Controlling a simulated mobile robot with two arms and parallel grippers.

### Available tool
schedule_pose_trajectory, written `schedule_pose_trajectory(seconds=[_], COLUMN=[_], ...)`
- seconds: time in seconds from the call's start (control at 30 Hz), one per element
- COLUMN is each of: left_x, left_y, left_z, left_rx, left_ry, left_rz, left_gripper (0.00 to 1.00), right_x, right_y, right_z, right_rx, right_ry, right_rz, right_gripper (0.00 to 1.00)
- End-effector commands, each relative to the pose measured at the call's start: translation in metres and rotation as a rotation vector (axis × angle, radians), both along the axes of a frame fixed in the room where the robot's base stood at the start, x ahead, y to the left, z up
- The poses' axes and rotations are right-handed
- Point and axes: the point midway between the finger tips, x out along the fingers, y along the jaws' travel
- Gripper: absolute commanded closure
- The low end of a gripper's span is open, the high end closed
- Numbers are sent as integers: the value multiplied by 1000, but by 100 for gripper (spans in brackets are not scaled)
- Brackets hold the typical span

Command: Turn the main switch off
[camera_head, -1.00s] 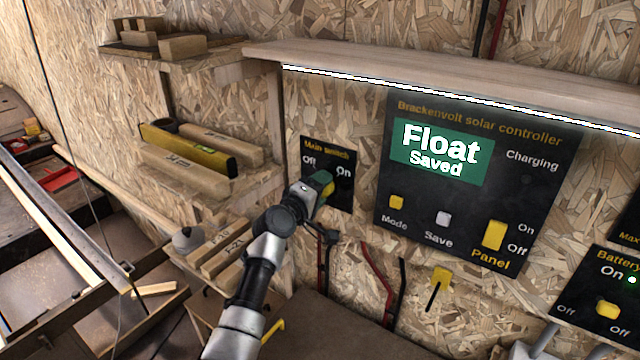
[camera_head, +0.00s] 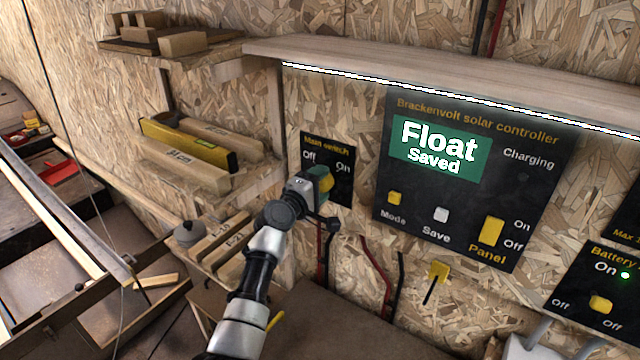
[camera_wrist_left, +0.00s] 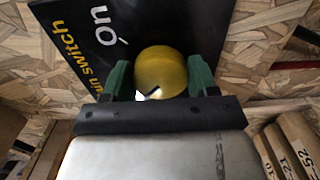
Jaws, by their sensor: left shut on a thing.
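The main switch panel (camera_head: 342,172) is a black plate on the chipboard wall, with "Off" at its upper left and "On" at its upper right. Its yellow knob (camera_wrist_left: 161,72) shows between the green fingers in the left wrist view. My left gripper (camera_head: 325,182) is at the lower part of the panel and is shut on the knob, hiding most of it in the head view. The left gripper also shows in the wrist view (camera_wrist_left: 160,80). Which mark the knob points to is hidden. My right gripper is not in view.
Right of the panel is the solar controller (camera_head: 470,250) with a "Float Saved" screen, and a battery panel (camera_head: 620,265). Shelves with wood blocks and a yellow level (camera_head: 190,146) are at left. Cables (camera_head: 378,270) hang below.

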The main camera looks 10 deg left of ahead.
Motion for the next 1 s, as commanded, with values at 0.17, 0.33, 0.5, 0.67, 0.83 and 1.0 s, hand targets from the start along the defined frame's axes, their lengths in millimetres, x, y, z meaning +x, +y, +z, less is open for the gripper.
schedule_pose_trajectory(seconds=[0.17, 0.33, 0.5, 0.67, 0.83, 1.0], left_x=[0, 0, -1, -14, -42, -71], left_y=[0, 0, 0, 6, 18, 29], left_z=[-1, 0, 0, -1, -2, -2], left_rx=[-3, -2, -1, 0, -1, -1], left_ry=[2, 1, 0, 0, 0, 1], left_rz=[0, 0, 0, 1, 2, 1], left_gripper=[21, 16, 16, 16, 16, 16], right_x=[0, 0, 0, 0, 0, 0], right_y=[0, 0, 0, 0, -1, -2], right_z=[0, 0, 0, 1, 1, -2], right_rx=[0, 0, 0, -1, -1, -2], right_ry=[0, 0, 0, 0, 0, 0], right_rz=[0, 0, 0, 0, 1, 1], right_gripper=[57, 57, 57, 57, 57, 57])
